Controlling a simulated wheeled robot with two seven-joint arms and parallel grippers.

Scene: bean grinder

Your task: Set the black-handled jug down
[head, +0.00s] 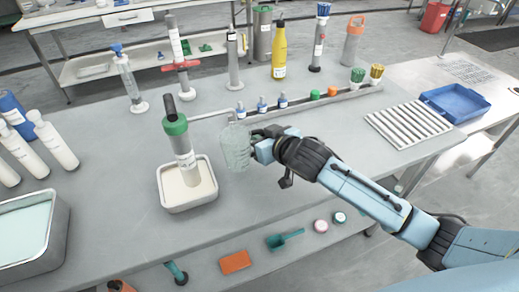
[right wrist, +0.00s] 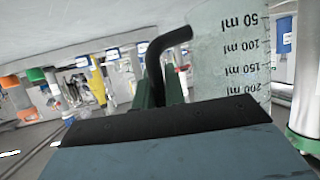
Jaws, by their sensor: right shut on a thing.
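The black-handled jug (head: 236,147) is a clear, pale-green graduated vessel, upright near the middle of the grey table (head: 290,205). My right gripper (head: 258,149) reaches it from the right and is shut on its handle. In the right wrist view the picture is upside down. There the jug wall (right wrist: 235,45) shows dark millilitre marks, and the black handle (right wrist: 168,40) runs between the dark fingers (right wrist: 160,88). The jug's base is at or very near the tabletop; I cannot tell whether it touches. My left gripper is not in view.
A green-capped cylinder (head: 182,150) stands in a white-filled tray (head: 187,203) close left of the jug. Behind are small blue-capped bottles (head: 262,104) along a rail and a yellow bottle (head: 279,50). A white ribbed rack (head: 408,123) lies right. Table in front is clear.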

